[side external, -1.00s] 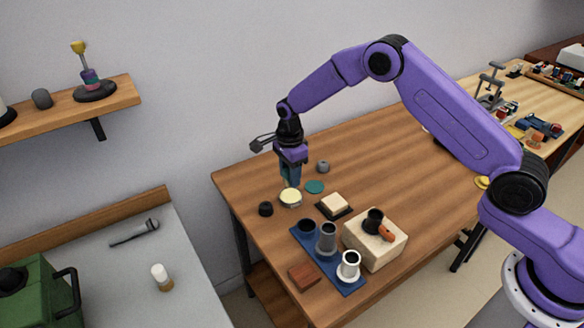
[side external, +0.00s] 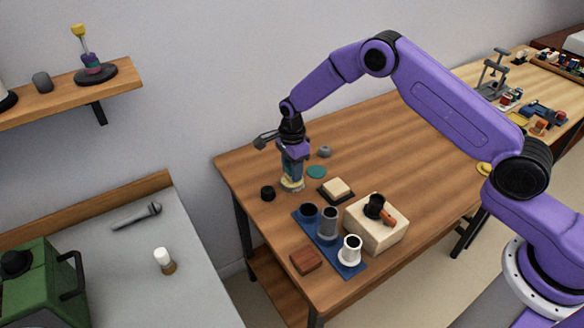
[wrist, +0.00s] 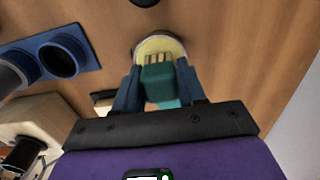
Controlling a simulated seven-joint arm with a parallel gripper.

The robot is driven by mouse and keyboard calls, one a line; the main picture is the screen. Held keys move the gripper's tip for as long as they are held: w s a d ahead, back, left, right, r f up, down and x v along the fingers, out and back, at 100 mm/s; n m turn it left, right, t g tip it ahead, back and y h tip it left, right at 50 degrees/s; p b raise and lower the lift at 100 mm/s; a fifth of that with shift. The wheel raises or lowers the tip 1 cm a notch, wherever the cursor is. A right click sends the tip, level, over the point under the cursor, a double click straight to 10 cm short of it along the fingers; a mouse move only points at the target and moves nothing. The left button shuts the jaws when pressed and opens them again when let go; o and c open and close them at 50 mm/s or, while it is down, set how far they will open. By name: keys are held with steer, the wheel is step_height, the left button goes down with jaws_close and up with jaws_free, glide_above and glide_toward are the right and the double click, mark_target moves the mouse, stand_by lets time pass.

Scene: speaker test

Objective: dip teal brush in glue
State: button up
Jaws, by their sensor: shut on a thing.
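My gripper (wrist: 158,92) is shut on the teal brush (wrist: 162,88), bristles facing away from my wrist. The round glue pot (wrist: 141,53), with a pale rim and yellowish inside, lies beyond the fingertips in the wrist view. The pale bristles overlap the pot's opening; I cannot tell how deep they reach or whether they touch glue. In the side view my gripper (side external: 293,176) points down right at the pot (side external: 292,187), and the fingers largely hide the brush and part of the pot.
A teal disc (side external: 316,172) lies right of the pot, a small black cylinder (side external: 267,193) left of it. A pale block on a dark base (side external: 337,188) and a blue tray (side external: 356,270) with several cups stand nearer the front.

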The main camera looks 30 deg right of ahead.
steer(key=shift+f, duration=0.65)
stand_by(1.7)
steer(key=shift+r, duration=0.1)
steer(key=shift+r, duration=3.5)
steer(key=shift+d+r, duration=0.1)
steer(key=s+d+r+n, duration=1.1)
steer(key=s+d+n, duration=0.4)
steer(key=n, duration=0.3)
steer(key=shift+s+d+r, duration=0.15)
steer(key=shift+s, duration=0.35)
